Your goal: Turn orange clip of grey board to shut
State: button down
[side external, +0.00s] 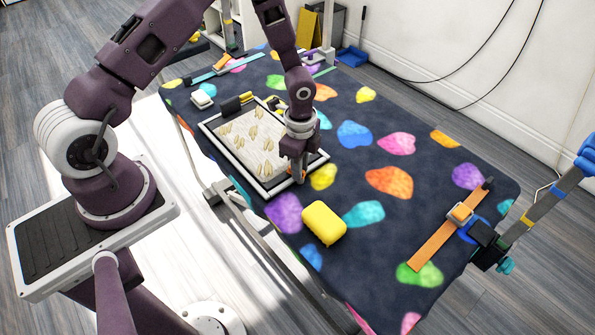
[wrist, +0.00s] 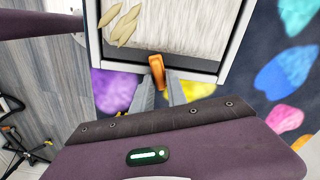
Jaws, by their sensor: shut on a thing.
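The grey board (side external: 262,167) lies on the patterned table, with a black-and-white frame, a pale furry surface and several tan leaf-like pieces on it. The board also fills the top of the wrist view (wrist: 190,25). The orange clip (wrist: 157,68) is at the board's near edge in the wrist view, small and upright in the picture. My gripper (side external: 299,178) is low at the board's near right corner area. In the wrist view its fingers (wrist: 158,85) are shut on the clip, one on each side. The fingers hide part of the clip, and its exact angle is hard to tell.
A yellow sponge-like block (side external: 324,223) lies on the table near the board. An orange strap (side external: 440,238) with a buckle is at the right. A white block (side external: 202,99) and dark and yellow items sit by the board's far side. The table's middle right is clear.

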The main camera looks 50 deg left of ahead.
jog(key=shift+m, duration=1.6)
jog(key=c, duration=1.4)
grip_release()
jog(key=shift+o, duration=0.2)
jog(key=shift+r, duration=4)
jog(key=shift+o, duration=0.2)
jog(key=o, duration=0.5)
